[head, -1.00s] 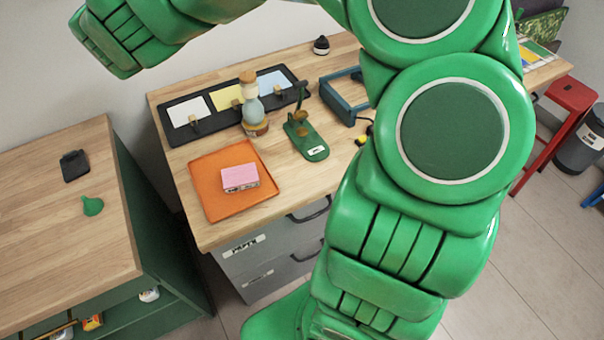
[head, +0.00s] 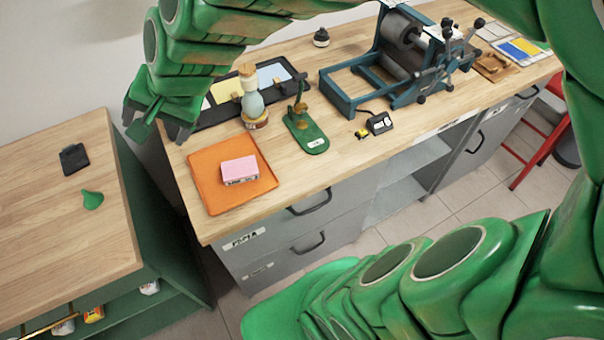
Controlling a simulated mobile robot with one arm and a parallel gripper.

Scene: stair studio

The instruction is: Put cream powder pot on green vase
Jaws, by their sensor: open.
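On the wooden desk stands a narrow upright stack: a tan, labelled round base (head: 256,121), a pale grey-green rounded vase (head: 253,104), and a cream pot (head: 249,85) with a brown top. The cream pot appears to sit on the vase; I take these as the cream powder pot and green vase, though the labels are too small to read. My gripper (head: 160,132) is open and empty. It points downward at the desk's left end, left of the stack and apart from it, and covers part of the black tray.
An orange tray (head: 203,198) with a pink block (head: 240,170) lies in front of the stack. A green stand (head: 312,139) is close on its right, a blue press (head: 345,103) farther right. A small green object (head: 92,199) lies on the left counter.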

